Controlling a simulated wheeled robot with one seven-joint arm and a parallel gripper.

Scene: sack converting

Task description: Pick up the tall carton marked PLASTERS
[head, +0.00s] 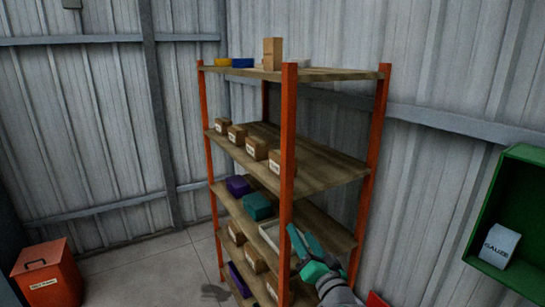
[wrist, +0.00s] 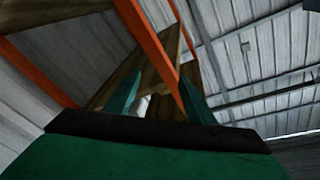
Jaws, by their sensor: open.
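A tall brown carton (head: 272,54) stands upright on the top board of the orange-posted shelf rack (head: 340,75). I cannot read any marking on it, so I cannot tell whether it says PLASTERS. My gripper (head: 303,236) is low in front of the rack, near the front post and well below the top board. It is open and I see nothing between its fingers. In the wrist view the two green fingers (wrist: 160,92) stand apart, with an orange post and shelf boards beyond them. I cannot make out the carton in that view.
A yellow item (head: 221,62) and a blue item (head: 243,62) lie left of the carton. Lower boards hold several small brown boxes (head: 256,149). A green wall cabinet (head: 518,153) with a GAUZE box (head: 498,243) is at right. A red bin (head: 48,275) stands at left.

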